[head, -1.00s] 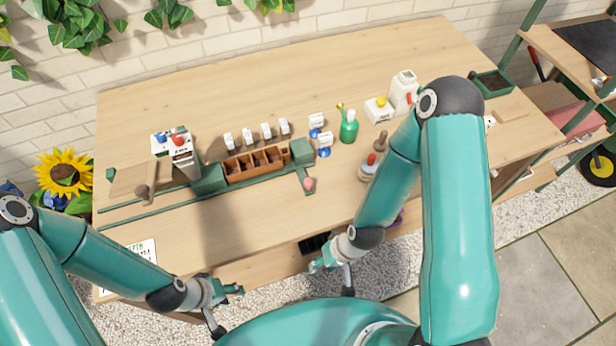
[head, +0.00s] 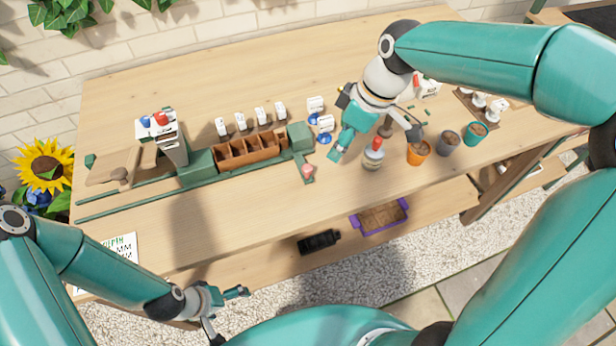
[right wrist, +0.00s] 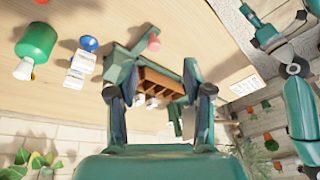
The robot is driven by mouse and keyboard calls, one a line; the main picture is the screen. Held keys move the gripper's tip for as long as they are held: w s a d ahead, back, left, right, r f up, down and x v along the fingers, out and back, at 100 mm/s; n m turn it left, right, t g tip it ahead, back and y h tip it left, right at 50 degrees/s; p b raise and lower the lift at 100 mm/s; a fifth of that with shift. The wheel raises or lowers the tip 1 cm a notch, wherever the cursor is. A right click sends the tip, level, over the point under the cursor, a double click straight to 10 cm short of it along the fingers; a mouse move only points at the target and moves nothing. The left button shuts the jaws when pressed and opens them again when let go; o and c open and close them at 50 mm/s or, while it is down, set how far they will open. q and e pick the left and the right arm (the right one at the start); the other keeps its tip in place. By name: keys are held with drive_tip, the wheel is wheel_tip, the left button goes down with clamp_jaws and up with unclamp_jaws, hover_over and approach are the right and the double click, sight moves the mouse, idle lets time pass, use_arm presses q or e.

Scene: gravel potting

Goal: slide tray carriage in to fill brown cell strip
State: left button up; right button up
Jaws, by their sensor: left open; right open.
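The brown cell strip (head: 251,151) sits on a green carriage between two green blocks (head: 198,169) (head: 300,136) at the middle left of the table. A green lever with a pink knob (head: 307,170) sticks out at its right end. Long green rails (head: 125,206) run left, by a grey and white dispenser (head: 172,145) with red and blue knobs. My right gripper (head: 376,146) is open and empty above the table, right of the knob. In the right wrist view the strip (right wrist: 160,82) shows between its fingers, farther off. My left gripper (head: 240,293) is open near the table's front edge, away from the strip.
A red-topped bottle (head: 374,155) stands below my right gripper. Orange (head: 418,152), grey and teal pots stand to its right. Small white-tagged items (head: 263,116) line up behind the strip. The table in front of the rails is largely clear.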

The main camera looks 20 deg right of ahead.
wheel_tip(320, 180, up, 3)
drive_tip(key=t+b, duration=0.1)
drive_tip(key=t, duration=0.1)
approach(308, 168)
drive_tip(key=x, duration=0.9)
drive_tip(key=shift+w+f, duration=0.1)
clamp_jaws()
